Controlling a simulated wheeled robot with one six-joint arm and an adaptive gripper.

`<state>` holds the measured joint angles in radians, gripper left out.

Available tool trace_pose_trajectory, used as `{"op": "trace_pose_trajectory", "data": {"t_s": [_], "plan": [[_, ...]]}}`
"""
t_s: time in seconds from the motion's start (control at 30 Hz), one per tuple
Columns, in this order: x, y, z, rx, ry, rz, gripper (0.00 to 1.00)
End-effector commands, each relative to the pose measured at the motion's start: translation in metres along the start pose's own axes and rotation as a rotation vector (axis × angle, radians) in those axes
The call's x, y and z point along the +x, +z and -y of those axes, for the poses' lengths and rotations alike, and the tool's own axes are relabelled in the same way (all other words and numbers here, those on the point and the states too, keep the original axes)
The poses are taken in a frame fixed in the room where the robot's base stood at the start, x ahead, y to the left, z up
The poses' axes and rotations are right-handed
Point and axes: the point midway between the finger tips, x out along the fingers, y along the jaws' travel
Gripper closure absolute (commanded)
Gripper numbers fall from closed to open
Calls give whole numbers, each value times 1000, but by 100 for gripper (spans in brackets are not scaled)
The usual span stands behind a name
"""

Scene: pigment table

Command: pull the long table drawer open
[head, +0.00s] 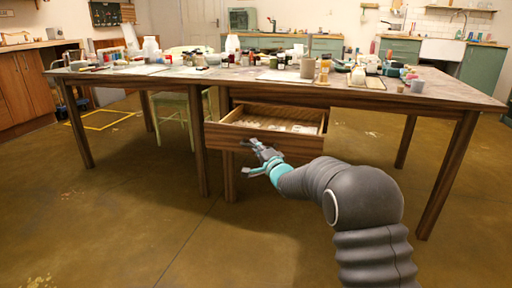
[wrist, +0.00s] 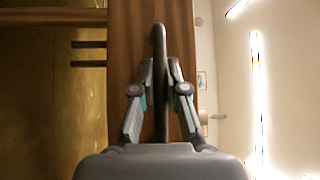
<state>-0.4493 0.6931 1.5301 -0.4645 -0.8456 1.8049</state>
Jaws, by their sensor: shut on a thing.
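The long wooden drawer (head: 225,134) sticks out of the table's front in the head view, open, with small pale items (head: 300,129) inside. My gripper (head: 258,149) is at the drawer's front face, coming from the lower right. In the wrist view, the brown drawer front (wrist: 126,40) fills the middle. A dark bar handle (wrist: 158,40) runs upright in that picture between the fingers of my gripper (wrist: 160,75), which is shut on it. The handle is too small and covered to make out in the head view.
The wooden table (head: 455,97) carries many jars, bottles and sheets. A green chair (head: 172,110) stands under it to the left of the drawer. Table legs (head: 446,175) flank the space. The brown floor (head: 120,220) in front is clear.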

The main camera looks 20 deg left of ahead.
Motion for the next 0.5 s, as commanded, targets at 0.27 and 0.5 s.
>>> {"op": "trace_pose_trajectory", "data": {"t_s": [0.27,0.5], "plan": [[0,0,-1,0,2,-1,76],[-1,0,0,0,1,0,76]]}}
